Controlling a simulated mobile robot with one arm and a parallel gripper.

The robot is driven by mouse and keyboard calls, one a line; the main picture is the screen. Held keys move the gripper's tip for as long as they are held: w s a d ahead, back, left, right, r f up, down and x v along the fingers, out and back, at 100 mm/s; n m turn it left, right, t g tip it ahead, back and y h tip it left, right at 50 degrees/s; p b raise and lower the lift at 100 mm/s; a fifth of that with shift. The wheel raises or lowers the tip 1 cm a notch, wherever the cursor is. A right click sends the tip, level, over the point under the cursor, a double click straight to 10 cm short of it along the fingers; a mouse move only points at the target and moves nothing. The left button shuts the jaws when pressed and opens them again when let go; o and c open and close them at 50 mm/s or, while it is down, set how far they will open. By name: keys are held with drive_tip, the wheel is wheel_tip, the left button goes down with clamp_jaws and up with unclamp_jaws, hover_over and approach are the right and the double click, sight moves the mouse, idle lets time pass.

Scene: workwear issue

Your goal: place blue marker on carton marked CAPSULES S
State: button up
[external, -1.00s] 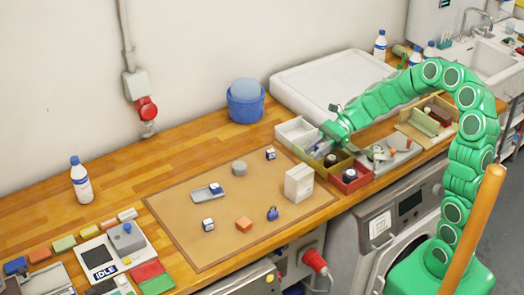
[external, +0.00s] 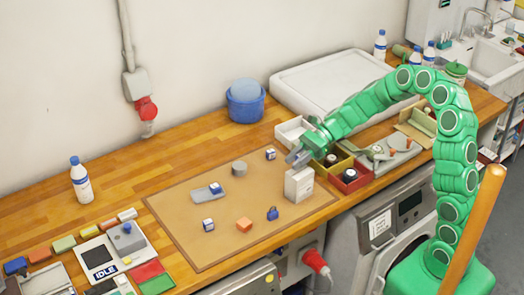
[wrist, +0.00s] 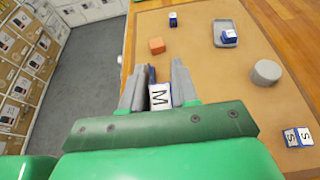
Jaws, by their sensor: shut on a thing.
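My gripper (external: 291,158) is over the right part of the brown mat, close to a white carton (external: 299,185) that stands upright there. The print on this carton is too small to read. In the wrist view my gripper (wrist: 158,92) is shut on a small block with a white face lettered M, which I take for the blue marker (wrist: 159,99). A blue patch shows beside its white face; whether it belongs to the block or to something behind is unclear. The block is hardly visible in the external view. The carton is hidden in the wrist view.
Blue-and-white cubes (wrist: 297,137), an orange block (external: 244,225), a grey cylinder (external: 239,168), a small tray (external: 207,192) and a blue padlock-like item (external: 272,213) are on the mat (external: 190,235).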

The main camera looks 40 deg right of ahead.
sight(295, 173)
drive_tip(key=shift+f, duration=1.55)
drive_tip(key=o, duration=1)
drive_tip(key=shift+f, duration=0.1)
